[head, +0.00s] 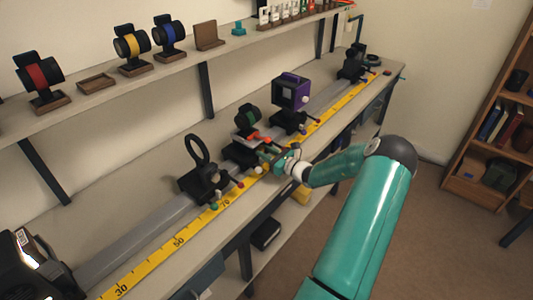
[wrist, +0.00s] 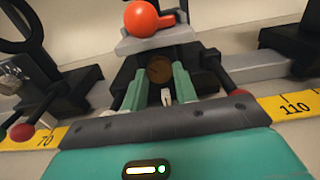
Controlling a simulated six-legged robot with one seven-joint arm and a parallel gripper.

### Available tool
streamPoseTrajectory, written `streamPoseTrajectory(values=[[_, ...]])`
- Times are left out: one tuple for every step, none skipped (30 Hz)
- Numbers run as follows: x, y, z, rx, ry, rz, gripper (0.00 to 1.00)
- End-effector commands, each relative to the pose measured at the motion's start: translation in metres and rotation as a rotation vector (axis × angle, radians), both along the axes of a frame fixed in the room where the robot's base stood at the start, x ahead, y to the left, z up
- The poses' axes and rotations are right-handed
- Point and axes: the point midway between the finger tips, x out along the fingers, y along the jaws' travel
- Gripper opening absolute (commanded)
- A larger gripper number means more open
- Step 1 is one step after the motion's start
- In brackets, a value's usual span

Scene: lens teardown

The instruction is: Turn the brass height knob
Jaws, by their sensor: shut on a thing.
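The brass height knob (wrist: 159,69) shows as a dark brown disc on the front of a black carriage in the wrist view. My gripper (wrist: 158,80) has its two teal fingers on either side of the knob, shut on it. In the head view, my gripper (head: 279,160) reaches the front of the carriage that carries a green-banded lens (head: 248,116). The knob itself is hidden there. Above the knob, an orange ball on a lever (wrist: 143,19) sits on a grey plate.
A black ring holder (head: 197,160) stands left along the grey rail (head: 135,238), and a purple box (head: 291,90) stands right. Red-tipped levers (wrist: 22,131) flank my gripper. A yellow scale (head: 180,242) runs along the front. A shelf (head: 185,70) hangs behind.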

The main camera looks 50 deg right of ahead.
Motion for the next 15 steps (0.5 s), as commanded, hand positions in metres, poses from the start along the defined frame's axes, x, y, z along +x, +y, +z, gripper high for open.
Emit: streamPoseTrajectory(values=[[-0.0002, 0.0002, -0.0002, 0.033, 0.003, 0.000, 0.06], [-0.0002, 0.0002, -0.0002, 0.055, 0.005, 0.000, 0.06], [-0.0001, 0.0003, -0.0002, 0.087, 0.007, 0.000, 0.06], [-0.0001, 0.0004, -0.0002, 0.112, 0.010, 0.000, 0.06], [0.0000, 0.0005, -0.0002, 0.136, 0.012, 0.000, 0.06], [-0.0001, 0.0006, -0.0002, 0.169, 0.015, 0.000, 0.06], [-0.0001, 0.0006, -0.0002, 0.193, 0.017, 0.000, 0.06], [-0.0001, 0.0006, -0.0003, 0.217, 0.019, 0.000, 0.06], [-0.0002, 0.0007, -0.0003, 0.249, 0.022, 0.000, 0.06], [-0.0002, 0.0007, -0.0003, 0.272, 0.024, 0.000, 0.06], [-0.0003, 0.0007, -0.0003, 0.295, 0.026, 0.000, 0.06], [-0.0004, 0.0007, -0.0004, 0.324, 0.029, 0.000, 0.06], [-0.0004, 0.0008, -0.0005, 0.346, 0.031, 0.000, 0.06], [-0.0005, 0.0008, -0.0005, 0.365, 0.032, 0.000, 0.06], [-0.0006, 0.0007, -0.0005, 0.389, 0.034, 0.000, 0.06]])
